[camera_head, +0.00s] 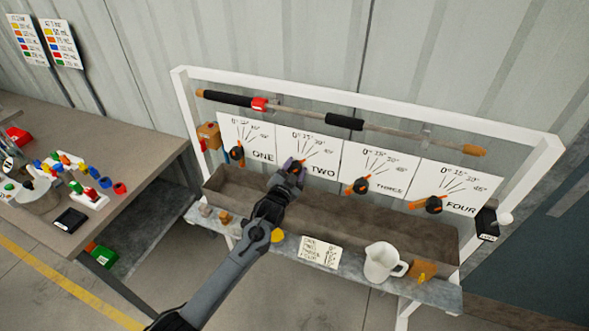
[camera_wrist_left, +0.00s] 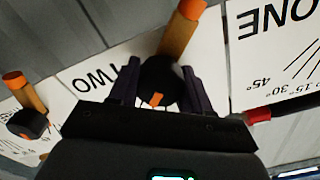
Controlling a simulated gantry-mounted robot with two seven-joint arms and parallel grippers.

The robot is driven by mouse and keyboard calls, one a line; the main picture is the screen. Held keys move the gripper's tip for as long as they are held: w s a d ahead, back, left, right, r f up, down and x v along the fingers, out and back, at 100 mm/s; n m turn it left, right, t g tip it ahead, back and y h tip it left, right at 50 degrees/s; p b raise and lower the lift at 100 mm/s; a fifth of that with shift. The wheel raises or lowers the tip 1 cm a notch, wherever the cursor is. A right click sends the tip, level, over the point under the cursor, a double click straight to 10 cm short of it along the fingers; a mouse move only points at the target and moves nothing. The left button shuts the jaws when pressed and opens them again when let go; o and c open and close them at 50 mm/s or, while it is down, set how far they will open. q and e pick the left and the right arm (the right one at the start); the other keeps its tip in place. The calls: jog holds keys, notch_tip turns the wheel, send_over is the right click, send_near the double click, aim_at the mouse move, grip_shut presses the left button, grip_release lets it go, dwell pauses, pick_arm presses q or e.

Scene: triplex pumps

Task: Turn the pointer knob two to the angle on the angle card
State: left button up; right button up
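Pointer knob two (camera_head: 297,166) is a dark round knob in front of the white panel marked TWO (camera_head: 318,150), which has angle lines. In the left wrist view the black knob (camera_wrist_left: 160,76) has an orange mark and a tan bar with an orange end beside it. My left gripper (camera_head: 289,172) is at the knob; its two fingers (camera_wrist_left: 158,88) sit against the knob's sides. The knob's exact angle is hard to read behind the gripper. A white card (camera_head: 320,252) with several lines of small, unreadable text lies on the lower shelf. My right gripper is out of view.
Knobs ONE (camera_head: 236,153), THREE (camera_head: 360,186) and FOUR (camera_head: 434,204) flank knob two. A long bar (camera_head: 300,112) runs above the panels. A white jug (camera_head: 381,262) and a tan block (camera_head: 423,270) stand right of the card. A cluttered table (camera_head: 150,160) is at left.

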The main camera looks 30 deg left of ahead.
pick_arm(q)
jog(key=o, duration=0.4)
jog(key=shift+s, duration=0.1)
jog(key=p+v, duration=0.1)
jog(key=v, duration=0.9)
jog(key=shift+s+d, duration=0.1)
jog(key=shift+s, duration=0.2)
